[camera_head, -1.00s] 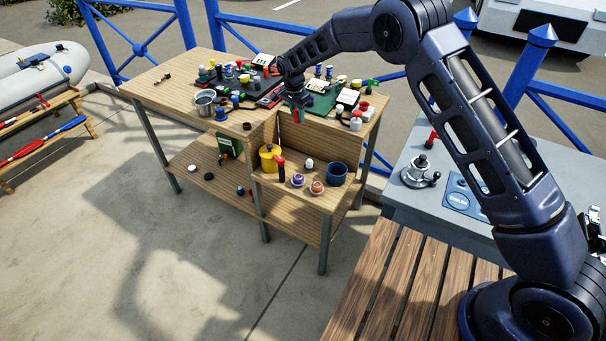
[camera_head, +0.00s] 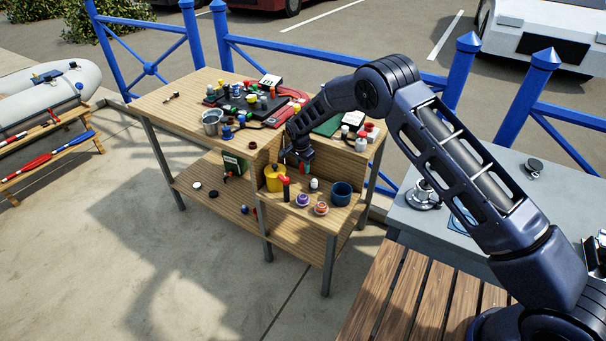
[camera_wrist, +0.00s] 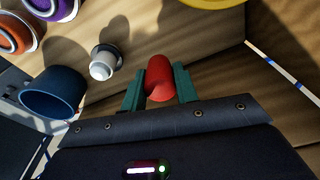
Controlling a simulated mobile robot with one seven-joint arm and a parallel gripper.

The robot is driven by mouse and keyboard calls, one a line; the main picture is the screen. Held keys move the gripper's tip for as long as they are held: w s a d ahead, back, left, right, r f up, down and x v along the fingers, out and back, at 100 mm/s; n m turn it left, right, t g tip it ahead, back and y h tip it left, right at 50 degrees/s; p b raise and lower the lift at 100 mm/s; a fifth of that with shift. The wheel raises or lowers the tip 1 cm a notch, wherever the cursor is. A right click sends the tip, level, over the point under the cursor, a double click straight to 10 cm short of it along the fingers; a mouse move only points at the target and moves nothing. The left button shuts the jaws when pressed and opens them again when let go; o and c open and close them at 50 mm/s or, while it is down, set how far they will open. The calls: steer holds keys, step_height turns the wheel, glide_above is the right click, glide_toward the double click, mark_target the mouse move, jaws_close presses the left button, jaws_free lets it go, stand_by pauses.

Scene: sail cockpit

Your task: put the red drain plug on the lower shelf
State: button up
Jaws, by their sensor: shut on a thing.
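The red drain plug (camera_wrist: 158,78) is between the green fingers of my gripper (camera_wrist: 158,88) in the wrist view, its rounded end toward the wood. My gripper is shut on it. In the head view my gripper (camera_head: 304,168) hangs above the right-hand shelf (camera_head: 330,211), below the worktop level; the plug is too small there to make out clearly. Around the plug in the wrist view are a white-capped bottle (camera_wrist: 103,62) and a blue pot (camera_wrist: 52,92). I cannot tell whether the plug touches the shelf.
The shelf also holds a yellow pot (camera_head: 274,178), a red-topped black item (camera_head: 286,188), a purple roll (camera_head: 303,200) and an orange roll (camera_head: 321,208). A lower-left shelf (camera_head: 222,203) has bare room. The worktop (camera_head: 155,101) is crowded.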

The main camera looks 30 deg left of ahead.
mark_target(303, 173)
steer(key=shift+f, duration=2.1)
steer(key=shift+f, duration=0.1)
steer(key=o, duration=0.9)
steer(key=shift+o, duration=0.2)
steer(key=r, duration=0.4)
steer(key=s+r, duration=0.1)
steer(key=r, duration=0.7)
steer(key=shift+s+a, duration=0.15)
steer(key=shift+s, duration=0.05)
steer(key=shift+r, duration=0.1)
